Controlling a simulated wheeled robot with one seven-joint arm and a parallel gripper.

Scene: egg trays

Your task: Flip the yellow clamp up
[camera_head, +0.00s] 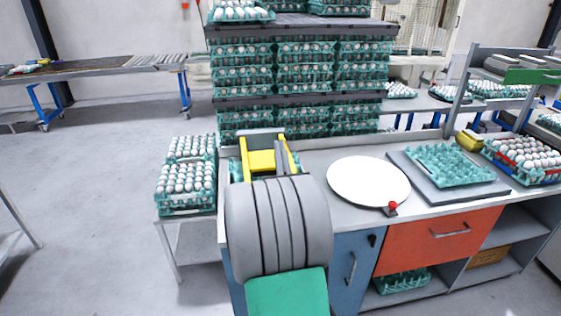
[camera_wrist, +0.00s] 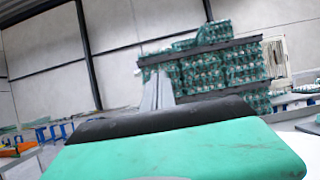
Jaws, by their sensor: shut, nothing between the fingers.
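The yellow clamp (camera_head: 260,162) is in the head view, at the left end of the workbench, under a grey bar, with part of a green egg tray beside it. My arm hides its lower part and what is in front of it. My gripper (camera_head: 282,147) is shut and empty. Its thin grey fingers overlap the clamp's right side in this view; I cannot tell whether they touch. In the wrist view, my gripper (camera_wrist: 158,80) shows its fingers together, pointing away from the camera, and no clamp is seen there.
On the workbench are a white round plate (camera_head: 368,182), a red button (camera_head: 392,206), an empty green egg tray (camera_head: 448,166) and another yellow object (camera_head: 469,140). Stacked eggs (camera_head: 187,184) stand to the left. A tall egg pallet (camera_head: 300,75) is behind. Floor at left is clear.

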